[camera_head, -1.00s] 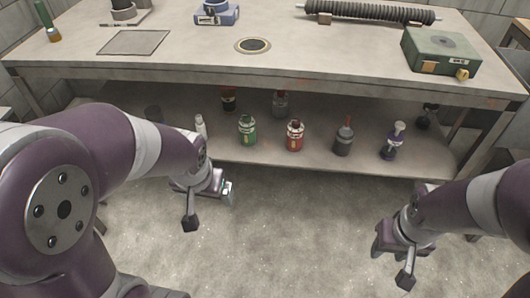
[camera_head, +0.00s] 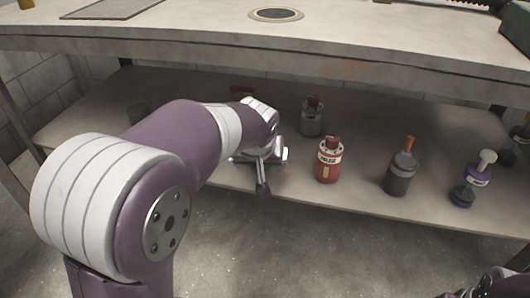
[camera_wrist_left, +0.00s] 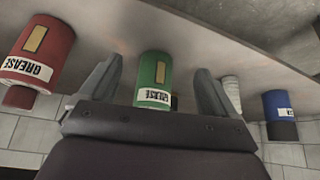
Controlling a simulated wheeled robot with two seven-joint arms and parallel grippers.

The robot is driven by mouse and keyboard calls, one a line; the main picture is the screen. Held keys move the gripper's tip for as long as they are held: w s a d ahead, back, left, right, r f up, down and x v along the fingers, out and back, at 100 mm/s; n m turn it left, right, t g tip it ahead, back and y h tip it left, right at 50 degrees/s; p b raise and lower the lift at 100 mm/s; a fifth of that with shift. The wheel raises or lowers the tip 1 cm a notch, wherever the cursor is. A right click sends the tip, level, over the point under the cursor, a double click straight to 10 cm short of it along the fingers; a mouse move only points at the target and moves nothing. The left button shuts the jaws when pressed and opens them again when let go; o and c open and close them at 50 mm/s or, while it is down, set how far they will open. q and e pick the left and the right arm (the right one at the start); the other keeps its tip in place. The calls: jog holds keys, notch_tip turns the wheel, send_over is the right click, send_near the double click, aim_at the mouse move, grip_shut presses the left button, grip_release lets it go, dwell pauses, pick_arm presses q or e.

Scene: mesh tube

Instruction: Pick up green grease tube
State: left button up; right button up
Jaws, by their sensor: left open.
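The green grease tube (camera_wrist_left: 152,80) shows in the left wrist view, where the picture is upside down. It lies between the two fingers of my left gripper (camera_wrist_left: 158,72), with visible gaps on both sides. My left gripper is open. In the head view the left gripper (camera_head: 264,168) is at the front edge of the lower shelf, left of the red tube (camera_head: 328,161). The green tube is hidden there behind my gripper and wrist. Part of my right gripper (camera_head: 492,284) shows at the bottom right corner; its fingers cannot be made out.
A dark bottle with an orange top (camera_head: 401,173) and a purple spray bottle (camera_head: 470,182) stand further right. The tabletop (camera_head: 190,30) overhangs the shelf.

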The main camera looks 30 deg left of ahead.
pick_arm(q)
jog(key=w, duration=0.1)
jog(key=w+a+b, duration=0.1)
jog(key=w, duration=0.1)
jog(key=shift+a+f, duration=0.1)
jog(key=shift+a, duration=0.1)
jog(key=w+b, duration=0.1)
jog(key=w+a+b, duration=0.1)
jog(key=w, duration=0.1)
jog(key=w+a+f+b, duration=0.1)
jog(key=b, duration=0.1)
jog(key=shift+w+f, duration=0.1)
jog(key=shift+w, duration=0.15)
jog(key=shift+r, duration=0.2)
jog(key=c, duration=1.2)
pick_arm(e)
notch_tip(320, 180, down, 6)
jog(key=shift+r, duration=0.25)
